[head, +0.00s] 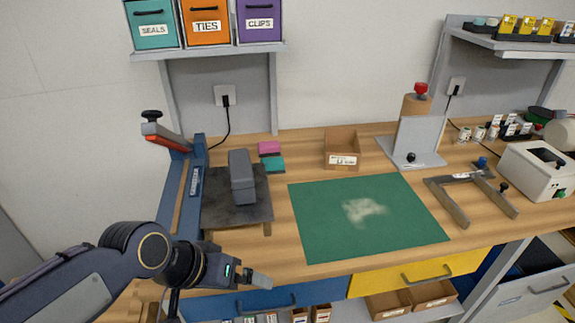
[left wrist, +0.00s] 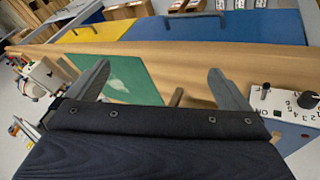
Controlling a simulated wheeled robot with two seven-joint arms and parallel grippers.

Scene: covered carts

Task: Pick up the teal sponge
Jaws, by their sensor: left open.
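The teal sponge (head: 274,164) lies on the wooden bench, just in front of a pink sponge (head: 269,148) and beside the dark plate of a grey machine. My left gripper (head: 254,278) is low at the bench's front edge, well in front of the teal sponge and apart from it. In the left wrist view its two fingers (left wrist: 160,82) stand wide apart with nothing held between them. I cannot make out the teal sponge in that view. My right gripper does not show.
A green mat (head: 318,235) with a pale powdery patch lies to the right. An open cardboard box (head: 342,143) stands behind it. A shelf (head: 208,52) with bins hangs above.

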